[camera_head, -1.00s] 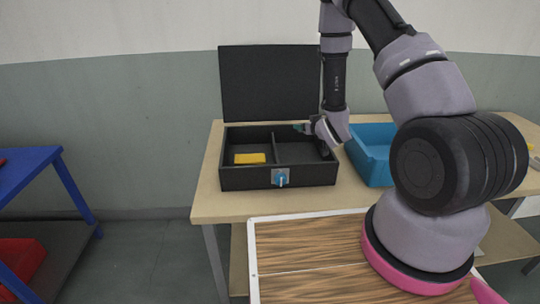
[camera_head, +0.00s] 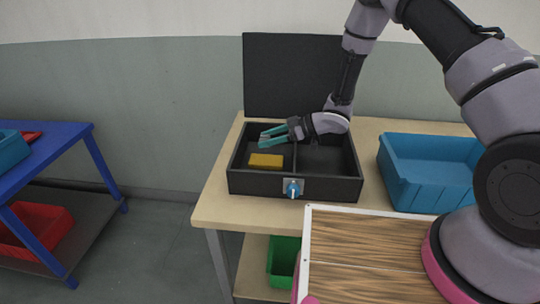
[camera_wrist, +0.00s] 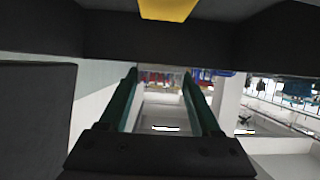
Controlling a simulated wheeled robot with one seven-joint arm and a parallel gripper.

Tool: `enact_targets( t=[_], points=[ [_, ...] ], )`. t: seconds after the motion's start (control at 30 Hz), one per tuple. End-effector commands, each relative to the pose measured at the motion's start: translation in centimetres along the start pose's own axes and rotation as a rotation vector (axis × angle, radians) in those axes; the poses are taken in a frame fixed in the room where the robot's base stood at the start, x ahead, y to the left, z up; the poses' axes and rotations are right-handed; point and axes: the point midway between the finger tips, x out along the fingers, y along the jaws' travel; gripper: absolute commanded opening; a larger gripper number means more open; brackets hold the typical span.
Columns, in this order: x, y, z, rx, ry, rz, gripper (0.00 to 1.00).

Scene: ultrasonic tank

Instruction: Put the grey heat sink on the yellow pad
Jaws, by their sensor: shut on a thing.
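The yellow pad (camera_head: 266,160) lies in the left compartment of an open black box (camera_head: 260,184); its yellow edge also shows at the top of the wrist view (camera_wrist: 168,9). My gripper (camera_head: 264,136), with green fingers, reaches in from the right over the left compartment, above and slightly behind the pad and apart from it. It is shut on a small grey thing, taken to be the heat sink (camera_wrist: 160,71), at the fingertips in the wrist view. The heat sink's shape is hard to make out, and the fingers mostly hide it in the head view.
A blue bin (camera_head: 430,175) stands right on the table. A blue trolley (camera_head: 60,155) is at the far left.

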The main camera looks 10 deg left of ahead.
Motion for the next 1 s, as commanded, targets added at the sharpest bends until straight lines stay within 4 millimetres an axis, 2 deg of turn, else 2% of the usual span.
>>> enact_targets(
  t=[0.03,0.27,0.5,0.9,0.93,0.97,1.0],
  points=[
    [0.4,0.0,0.9,0.001,-0.002,-0.001,0.08],
    [1.1,0.1,2.8,0.001,0.0,0.002,0.08],
    [2.4,0.0,5.8,0.0,0.0,0.001,0.08],
    [2.6,0.1,6.3,0.0,0.001,0.003,0.08],
    [2.6,0.1,6.3,-0.001,0.0,0.003,0.76],
    [2.6,0.1,6.3,-0.001,0.0,0.003,0.87],
    [2.6,0.1,6.3,-0.001,0.0,0.003,0.95]
  ],
)
